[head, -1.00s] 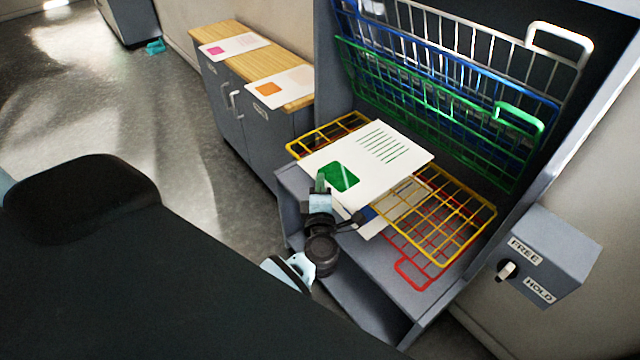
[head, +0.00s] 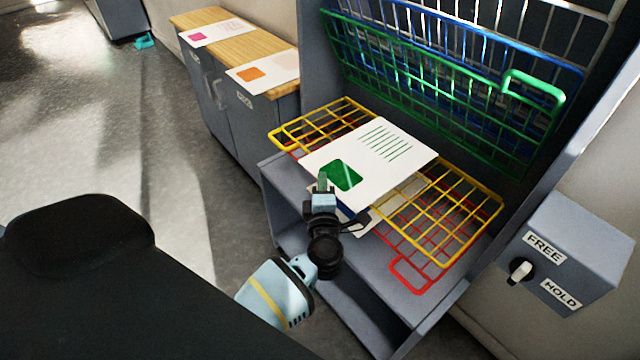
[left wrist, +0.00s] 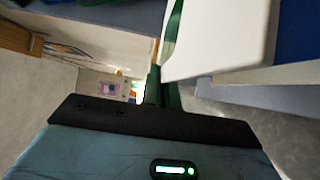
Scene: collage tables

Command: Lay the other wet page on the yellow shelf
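A white page with a green square and green lines (head: 395,150) is over the yellow wire shelf (head: 462,205), covering its middle and jutting past its near edge. It looks level; I cannot tell whether it touches the wires. My left gripper (head: 322,183) is at the page's near left edge and appears shut on it. In the left wrist view the page (left wrist: 215,40) extends right from the fingers (left wrist: 165,85). Another page (head: 412,188), partly hidden, lies lower, above the red wire shelf (head: 412,272), with a blue patch by its near corner. My right gripper is not in view.
Green (head: 440,95) and blue (head: 565,85) wire shelves are tilted up above. A grey box (head: 570,255) with a FREE/HOLD switch is on the right. A wood-topped cabinet (head: 232,60) bears a magenta-square page (head: 218,33) and an orange-square page (head: 262,72).

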